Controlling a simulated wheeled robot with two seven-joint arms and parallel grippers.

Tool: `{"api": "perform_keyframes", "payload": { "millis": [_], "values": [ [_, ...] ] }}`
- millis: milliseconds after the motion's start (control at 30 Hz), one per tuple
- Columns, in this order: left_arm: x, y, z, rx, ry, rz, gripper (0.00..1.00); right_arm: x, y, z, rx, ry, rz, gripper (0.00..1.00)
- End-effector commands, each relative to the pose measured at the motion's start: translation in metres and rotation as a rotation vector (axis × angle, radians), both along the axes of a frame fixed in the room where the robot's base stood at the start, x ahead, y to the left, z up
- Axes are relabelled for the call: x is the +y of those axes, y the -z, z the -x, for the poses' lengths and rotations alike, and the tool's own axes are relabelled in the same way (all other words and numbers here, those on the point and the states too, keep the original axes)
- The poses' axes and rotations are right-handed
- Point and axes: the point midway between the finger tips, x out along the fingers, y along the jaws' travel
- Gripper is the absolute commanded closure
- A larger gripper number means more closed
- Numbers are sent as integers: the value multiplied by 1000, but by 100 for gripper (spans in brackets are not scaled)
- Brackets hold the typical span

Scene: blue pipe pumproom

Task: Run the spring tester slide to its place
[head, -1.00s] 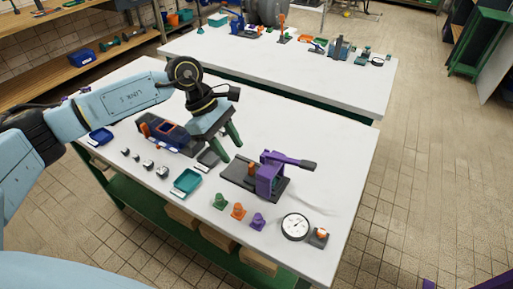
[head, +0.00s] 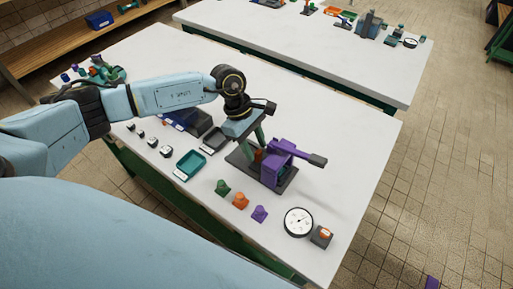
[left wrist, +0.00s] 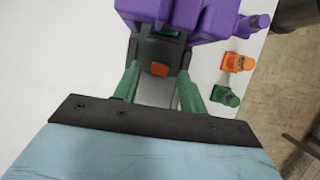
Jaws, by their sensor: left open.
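The spring tester is a purple press body (head: 280,165) with a dark-ended lever on a dark base plate (head: 243,166), at the right end of the near bench. A dark block with an orange face (left wrist: 159,69), which looks like the slide, sits beside the purple body (left wrist: 185,18) in the left wrist view. My left gripper (head: 257,147) points down over the tester, on its left side. Its open green fingers (left wrist: 160,84) stand on either side of the dark block; I cannot tell whether they touch it. My right gripper is not in view.
Green (head: 222,188), orange (head: 241,201) and purple (head: 259,214) pieces stand in front of the tester. A dial gauge (head: 298,222) and a small block with an orange top (head: 321,236) lie to the right. A teal tray (head: 190,165) is at the left.

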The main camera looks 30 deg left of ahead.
Motion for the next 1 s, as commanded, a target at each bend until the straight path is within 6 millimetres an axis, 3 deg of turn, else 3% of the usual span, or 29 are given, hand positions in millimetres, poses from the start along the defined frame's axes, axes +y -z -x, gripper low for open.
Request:
{"api": "perform_keyframes", "payload": {
  "millis": [200, 467, 800, 1000],
  "values": [
    [-6, 14, 1, -1, 0, 0, 58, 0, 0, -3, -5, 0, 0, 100],
    [-6, 15, 1, -1, 0, 0, 58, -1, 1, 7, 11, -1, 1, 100],
    [-6, 15, 1, 0, 0, 0, 100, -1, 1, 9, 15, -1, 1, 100],
    [-6, 15, 1, -1, 0, 0, 100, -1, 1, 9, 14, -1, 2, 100]
  ]
}}
